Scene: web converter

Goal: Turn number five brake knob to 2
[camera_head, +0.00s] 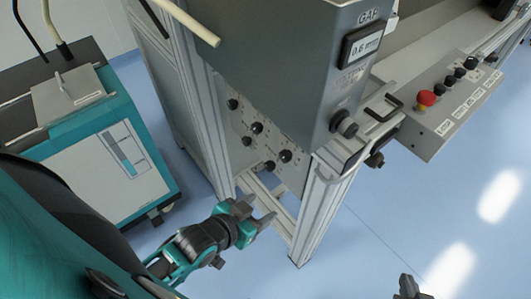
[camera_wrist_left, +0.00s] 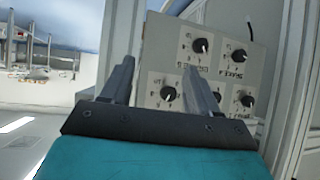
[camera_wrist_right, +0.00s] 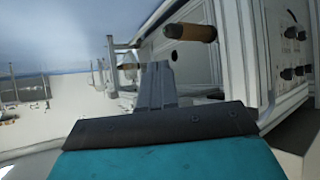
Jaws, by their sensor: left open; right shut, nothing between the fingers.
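Several black knobs with dial markings sit on a light grey panel (camera_head: 240,120) on the cabinet's lower side. In the left wrist view I see an upper middle knob (camera_wrist_left: 200,46), an upper right knob (camera_wrist_left: 239,55), a lower left knob (camera_wrist_left: 168,94) and a lower right knob (camera_wrist_left: 247,101). Their labels are upside down and too blurred to identify number five surely. My left gripper (camera_head: 257,209) is open and empty, below and apart from the panel; its fingers (camera_wrist_left: 160,68) point towards it. My right gripper (camera_head: 407,286) is shut and empty at the bottom right, far from the knobs.
Aluminium posts (camera_head: 318,205) frame the panel. A control box (camera_head: 450,110) with a red button (camera_head: 426,98) juts out at the right. A teal and grey machine (camera_head: 115,165) stands at the left.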

